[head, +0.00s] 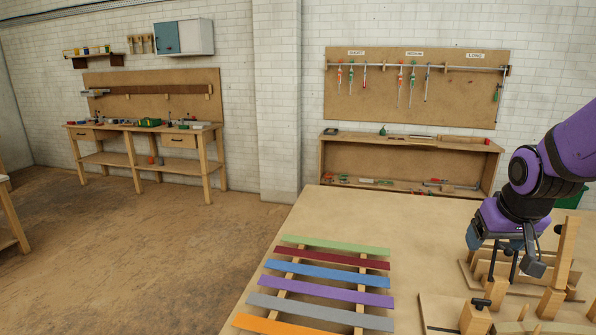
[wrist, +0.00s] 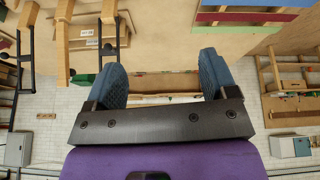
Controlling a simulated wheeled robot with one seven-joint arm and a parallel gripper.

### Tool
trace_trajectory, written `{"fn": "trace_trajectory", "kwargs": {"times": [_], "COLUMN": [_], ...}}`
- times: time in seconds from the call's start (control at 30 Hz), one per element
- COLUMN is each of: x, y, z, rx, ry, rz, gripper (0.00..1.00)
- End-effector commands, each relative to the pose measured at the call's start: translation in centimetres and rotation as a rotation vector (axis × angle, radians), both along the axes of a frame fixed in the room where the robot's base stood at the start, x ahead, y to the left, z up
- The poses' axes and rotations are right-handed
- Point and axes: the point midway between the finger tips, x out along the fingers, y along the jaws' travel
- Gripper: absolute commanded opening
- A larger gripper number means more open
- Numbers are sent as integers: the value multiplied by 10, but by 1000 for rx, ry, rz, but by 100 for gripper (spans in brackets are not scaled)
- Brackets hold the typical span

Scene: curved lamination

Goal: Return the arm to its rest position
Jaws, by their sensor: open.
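My purple arm (head: 552,160) reaches in from the right in the head view. My gripper (head: 480,238) is above the wooden table (head: 420,225), close to the wooden clamping form (head: 500,290). In the wrist view my gripper (wrist: 163,78) shows two blue finger pads spread well apart, with nothing between them. In the head view the gripper partly overlaps the form, and I cannot tell how much room is between them.
Coloured strips (head: 330,277) lie on two wooden rails at the table's left. The form's upright posts (head: 562,255) and black clamps stand close to my gripper. A pegboard (head: 415,90) with hanging clamps and a low shelf (head: 410,150) are behind. A workbench (head: 145,128) stands far left.

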Motion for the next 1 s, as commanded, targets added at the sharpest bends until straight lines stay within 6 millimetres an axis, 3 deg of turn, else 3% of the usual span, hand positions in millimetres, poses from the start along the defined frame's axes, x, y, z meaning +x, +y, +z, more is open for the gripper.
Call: {"fn": "trace_trajectory", "kwargs": {"times": [0.2,0.5,0.73,1.0], "x": [-42,-110,-149,-157], "y": [32,66,78,80], "z": [49,96,111,113], "rx": [4,33,53,59], "ry": [-21,-41,-45,-44], "rz": [45,109,146,154], "gripper": [79,79,79,79]}}
